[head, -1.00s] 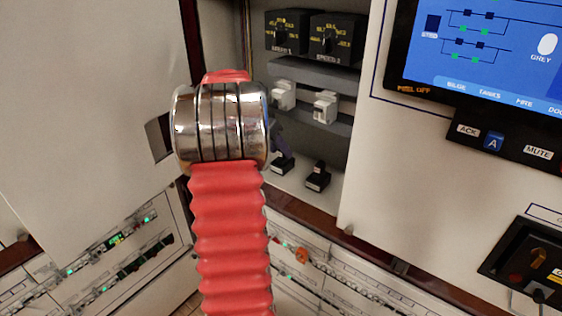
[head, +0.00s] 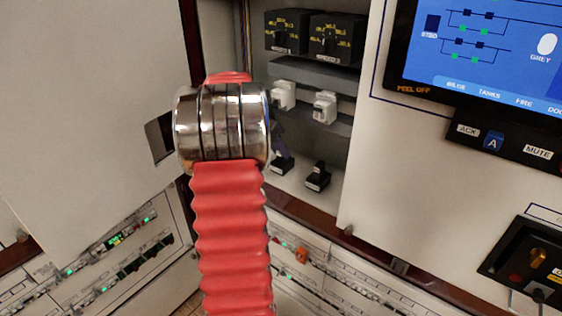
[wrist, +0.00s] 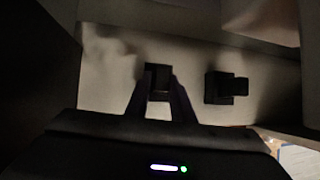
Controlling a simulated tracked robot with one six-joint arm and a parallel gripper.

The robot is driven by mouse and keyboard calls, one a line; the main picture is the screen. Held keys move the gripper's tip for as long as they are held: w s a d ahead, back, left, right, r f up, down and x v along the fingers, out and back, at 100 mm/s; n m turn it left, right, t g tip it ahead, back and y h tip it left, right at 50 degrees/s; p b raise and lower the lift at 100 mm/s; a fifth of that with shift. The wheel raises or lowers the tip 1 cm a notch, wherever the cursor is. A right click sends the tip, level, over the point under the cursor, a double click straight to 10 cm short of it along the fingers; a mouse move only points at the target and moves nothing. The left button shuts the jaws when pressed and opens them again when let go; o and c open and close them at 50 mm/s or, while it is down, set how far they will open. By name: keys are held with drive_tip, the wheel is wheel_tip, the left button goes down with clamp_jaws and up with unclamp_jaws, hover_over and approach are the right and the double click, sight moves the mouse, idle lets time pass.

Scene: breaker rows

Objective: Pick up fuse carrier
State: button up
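Two small black blocks stand on the pale floor of the open cabinet; I take them for fuse carriers. The left fuse carrier (head: 282,165) is partly hidden by my arm in the head view; the right one (head: 317,177) stands clear. In the wrist view, my gripper (wrist: 159,82) has its two fingers apart, with one black fuse carrier (wrist: 158,76) between their tips. I cannot tell whether the fingers touch its sides. The other carrier (wrist: 226,88) is to the right of the fingers. In the head view, my arm hides most of the gripper.
A grey shelf above holds two white switch-like units (head: 324,107). Two black rotary switches (head: 336,38) sit higher up. The cabinet's left wall and the panel with a blue screen (head: 485,45) flank the opening. A reddish-brown ledge (head: 300,213) runs along the front.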

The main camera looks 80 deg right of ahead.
clamp_jaws()
drive_tip(key=shift+r, duration=0.1)
